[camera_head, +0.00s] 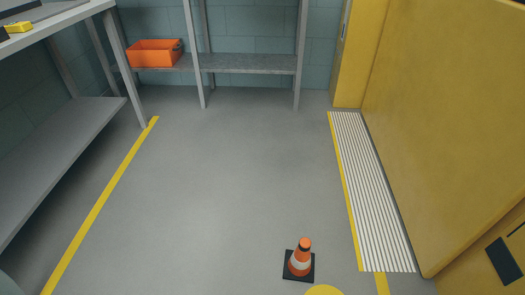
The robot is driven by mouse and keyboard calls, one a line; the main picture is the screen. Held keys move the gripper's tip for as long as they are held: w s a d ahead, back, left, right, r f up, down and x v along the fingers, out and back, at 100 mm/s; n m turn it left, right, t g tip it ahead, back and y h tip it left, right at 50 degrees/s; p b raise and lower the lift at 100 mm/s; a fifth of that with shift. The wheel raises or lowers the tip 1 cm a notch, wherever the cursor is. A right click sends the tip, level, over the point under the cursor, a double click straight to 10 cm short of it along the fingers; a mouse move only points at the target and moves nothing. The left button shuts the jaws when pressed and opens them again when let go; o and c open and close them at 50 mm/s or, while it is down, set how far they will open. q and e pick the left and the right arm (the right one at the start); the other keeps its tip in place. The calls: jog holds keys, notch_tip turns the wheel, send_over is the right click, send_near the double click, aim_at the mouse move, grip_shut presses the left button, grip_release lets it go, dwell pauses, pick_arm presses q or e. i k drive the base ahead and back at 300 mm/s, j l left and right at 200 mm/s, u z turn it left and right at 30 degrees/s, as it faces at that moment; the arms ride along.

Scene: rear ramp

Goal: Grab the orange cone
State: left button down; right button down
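An orange cone (302,249) with a white band and a square black base stands upright on the grey floor, low in the picture and right of the middle. Nothing touches it except the floor. Neither my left gripper nor my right gripper shows in the head view.
A grey workbench (62,150) with a lower shelf runs along the left. An orange bin (155,54) sits on a shelf (248,64) at the back wall. A yellow panel (445,120) and a ribbed strip (372,195) lie on the right. The middle floor is clear.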

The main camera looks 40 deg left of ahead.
aim_at(299, 264)
jog(key=u, duration=0.65)
jog(key=i+l, duration=0.15)
jog(key=l, duration=0.2)
jog(key=i+l, duration=0.2)
jog(key=l, duration=0.15)
jog(key=i+l+u, duration=0.1)
jog(key=l+u, duration=0.15)
jog(key=u, duration=0.2)
jog(key=l+u, duration=0.25)
jog(key=u, duration=0.2)
jog(key=l+u, duration=0.4)
jog(key=j+u, duration=0.1)
jog(key=u, duration=0.25)
jog(key=i, duration=0.05)
